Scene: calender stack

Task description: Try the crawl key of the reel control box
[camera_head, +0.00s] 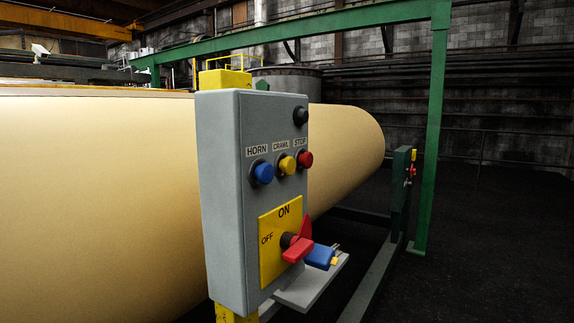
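The grey reel control box (222,190) stands upright in the middle of the head view, its button face turned to the right. The crawl key is a round yellow button (287,165) under the CRAWL label. It sits between a blue button (263,173) under HORN and a red button (305,159) under STOP. Nothing touches it; I cannot tell whether it is pressed. A red rotary handle (297,250) sits low on a yellow plate (272,268) marked ON and OFF; I cannot tell its exact setting. My gripper is not in view.
A black knob (300,116) sits at the box's upper right. A blue object with metal ends (321,257) lies on a small grey shelf (305,287) beside the handle. A large pale roll (100,200) fills the space behind. A green post (431,150) stands right; dark floor lies beyond.

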